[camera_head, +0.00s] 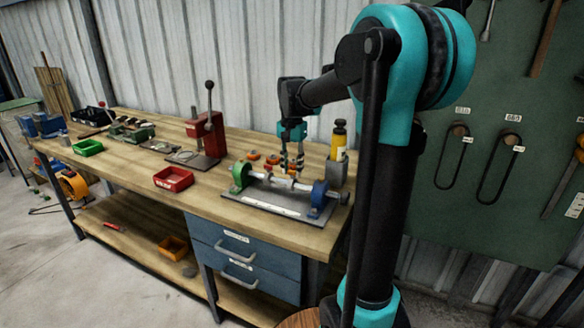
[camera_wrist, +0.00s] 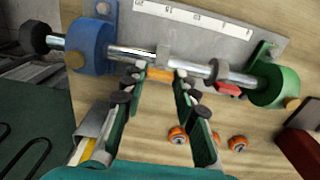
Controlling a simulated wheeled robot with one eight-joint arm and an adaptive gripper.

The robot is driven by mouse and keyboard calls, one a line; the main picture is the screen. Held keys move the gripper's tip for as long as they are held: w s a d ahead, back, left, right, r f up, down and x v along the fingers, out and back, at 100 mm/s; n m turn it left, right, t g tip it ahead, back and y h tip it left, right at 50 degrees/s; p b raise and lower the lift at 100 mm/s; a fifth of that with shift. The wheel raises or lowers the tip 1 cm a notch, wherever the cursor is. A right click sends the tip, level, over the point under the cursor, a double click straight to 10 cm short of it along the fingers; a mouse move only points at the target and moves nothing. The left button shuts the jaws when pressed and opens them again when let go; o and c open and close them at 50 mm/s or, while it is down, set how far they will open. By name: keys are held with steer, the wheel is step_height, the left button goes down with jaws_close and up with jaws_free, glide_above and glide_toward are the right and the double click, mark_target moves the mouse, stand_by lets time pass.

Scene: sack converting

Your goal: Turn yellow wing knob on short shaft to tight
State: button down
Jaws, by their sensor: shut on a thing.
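The yellow wing knob (camera_wrist: 160,73) sits between my fingertips in the wrist view, just beside a grey collar (camera_wrist: 163,52) on the steel shaft (camera_wrist: 130,52). My gripper (camera_wrist: 161,75) is shut on the knob, with a finger at each end of it. In the head view my gripper (camera_head: 291,168) points down at the shaft (camera_head: 288,182), and the knob is hard to make out behind the fingers. The shaft lies level between a blue holder (camera_wrist: 90,46) and a green holder (camera_wrist: 276,86). The knob's wings are partly hidden by the fingertips.
A metal base plate with a scale (camera_wrist: 195,22) lies under the shaft. Orange-and-grey knobs (camera_wrist: 178,135) lie loose on the bench nearby. A yellow bottle (camera_head: 338,142) stands close right of my gripper. A red tray (camera_head: 174,179) and a red press (camera_head: 207,135) stand left.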

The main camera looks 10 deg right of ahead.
mark_target(292, 171)
stand_by(0.5)
steer(key=c, duration=1.2)
jaws_free()
steer(key=shift+o, duration=0.2)
steer(key=shift+r, duration=0.1)
step_height(292, 171, up, 12)
